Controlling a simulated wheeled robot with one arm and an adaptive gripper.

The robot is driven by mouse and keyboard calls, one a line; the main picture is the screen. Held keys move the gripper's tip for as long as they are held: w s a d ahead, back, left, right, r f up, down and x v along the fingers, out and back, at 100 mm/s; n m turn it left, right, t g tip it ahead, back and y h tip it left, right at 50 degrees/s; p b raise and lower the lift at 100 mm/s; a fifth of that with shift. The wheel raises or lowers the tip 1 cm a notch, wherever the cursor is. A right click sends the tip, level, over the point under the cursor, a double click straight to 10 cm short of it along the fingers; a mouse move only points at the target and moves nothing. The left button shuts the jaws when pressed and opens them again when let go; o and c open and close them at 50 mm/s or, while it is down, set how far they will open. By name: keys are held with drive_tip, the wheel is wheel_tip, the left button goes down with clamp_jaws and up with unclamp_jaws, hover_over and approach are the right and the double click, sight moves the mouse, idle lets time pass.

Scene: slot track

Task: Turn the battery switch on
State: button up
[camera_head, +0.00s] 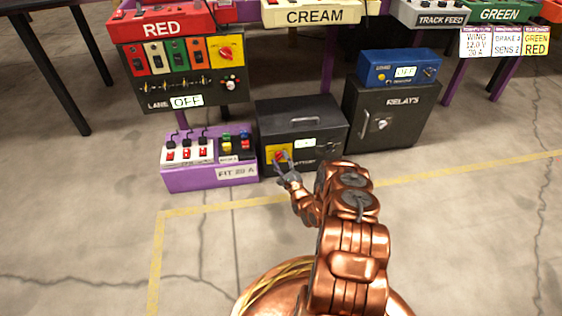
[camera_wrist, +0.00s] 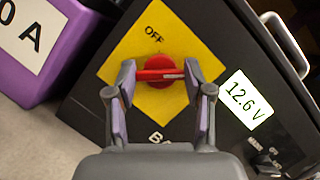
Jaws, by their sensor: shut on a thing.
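The battery box (camera_head: 301,117) is a dark box on the floor, with a yellow plate and a red rotary switch (camera_head: 280,156) on its front left. In the wrist view the red switch (camera_wrist: 162,72) sits on the yellow plate (camera_wrist: 150,42), and the word OFF shows above it. The switch's handle bar lies roughly level across that picture. My gripper (camera_head: 286,174) is at the switch, and in the wrist view its two fingers (camera_wrist: 160,75) are shut on the two ends of the red handle. A display (camera_wrist: 246,99) beside the plate reads 12.6 V.
A purple box (camera_head: 210,178) labelled FIT 20 A, with switches on top, stands close on the left. The black RELAYS cabinet (camera_head: 391,117) with a blue box (camera_head: 398,68) on it stands on the right. Yellow tape (camera_head: 190,208) marks the floor, which is open in front.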

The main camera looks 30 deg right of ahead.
drive_tip(key=shift+d, duration=0.1)
drive_tip(key=o, duration=1.2)
drive_tip(key=shift+c, duration=0.2)
drive_tip(key=v, duration=0.7)
drive_tip(key=shift+s, duration=0.25)
drive_tip(key=shift+a+f, duration=0.1)
drive_tip(key=shift+a, duration=0.15)
